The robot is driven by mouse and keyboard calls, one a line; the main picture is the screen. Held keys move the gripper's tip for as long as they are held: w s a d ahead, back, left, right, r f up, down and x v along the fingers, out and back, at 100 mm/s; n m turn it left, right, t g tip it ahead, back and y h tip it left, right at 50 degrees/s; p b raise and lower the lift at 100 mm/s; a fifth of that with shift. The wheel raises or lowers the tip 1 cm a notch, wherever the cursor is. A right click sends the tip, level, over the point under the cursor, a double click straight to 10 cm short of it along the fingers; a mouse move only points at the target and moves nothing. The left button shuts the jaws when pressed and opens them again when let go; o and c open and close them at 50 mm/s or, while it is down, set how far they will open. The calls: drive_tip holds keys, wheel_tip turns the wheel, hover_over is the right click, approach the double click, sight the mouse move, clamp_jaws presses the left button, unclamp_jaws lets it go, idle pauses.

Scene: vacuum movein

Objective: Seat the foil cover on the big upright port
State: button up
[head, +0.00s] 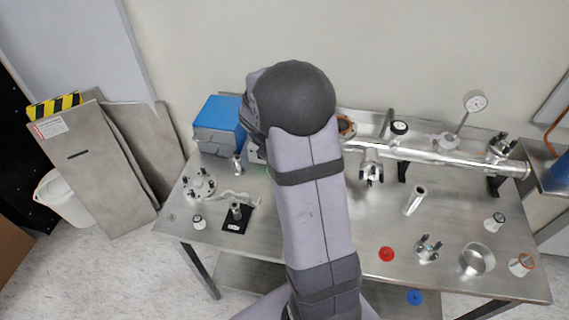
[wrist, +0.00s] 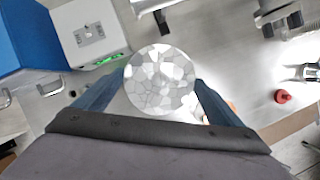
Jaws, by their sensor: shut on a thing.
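The foil cover (wrist: 160,80), a round silver disc with a crinkled facet pattern, is between the fingers of my gripper (wrist: 150,97) in the wrist view. My gripper is shut on it and holds it face-on to the wrist camera. In the head view my arm hides both gripper and cover. A copper-coloured ring (head: 346,126) shows at the left end of the steel tube, partly behind my arm. A flange with upright studs (head: 502,147) stands at the tube's right end. I cannot tell for certain which opening is the big upright port.
A blue-and-grey box (head: 219,125) stands back left. Loose fittings, a red cap (head: 387,254) and a steel cup (head: 477,260) lie at right.

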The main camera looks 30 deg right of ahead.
drive_tip(key=m, duration=0.1)
drive_tip(key=m+g, duration=0.1)
drive_tip(key=m, duration=0.1)
drive_tip(key=shift+s+r, duration=0.15)
drive_tip(key=shift+s, duration=0.1)
drive_tip(key=m, duration=0.1)
drive_tip(key=m+g, duration=0.1)
drive_tip(key=m, duration=0.2)
drive_tip(key=shift+s+a+r+g, duration=0.2)
drive_tip(key=shift+s+a+g, duration=0.1)
drive_tip(key=shift+s+a, duration=0.1)
drive_tip(key=a+r+m+g+y+p, duration=0.3)
drive_tip(key=a+r+m+y, duration=0.15)
drive_tip(key=a+m, duration=0.9)
drive_tip(key=s+d+r+m+t+y+p, duration=0.15)
drive_tip(key=d+r+m+p, duration=0.4)
drive_tip(key=d, duration=0.55)
drive_tip(key=s+d+r+m+t+y+p, duration=0.1)
drive_tip(key=d+r+m+y+p, duration=0.1)
drive_tip(key=d+m+p, duration=0.65)
drive_tip(key=w+d+r+m+t+h, duration=0.1)
drive_tip(key=w+d+m+t, duration=0.1)
drive_tip(key=d+m, duration=0.5)
drive_tip(key=w+d+r+m+t+h, duration=0.1)
drive_tip(key=d+m+t, duration=0.3)
drive_tip(key=d+m, duration=0.4)
drive_tip(key=shift+w+d+m, duration=0.2)
drive_tip(key=shift+w+m, duration=0.15)
drive_tip(key=shift+m, duration=1.7)
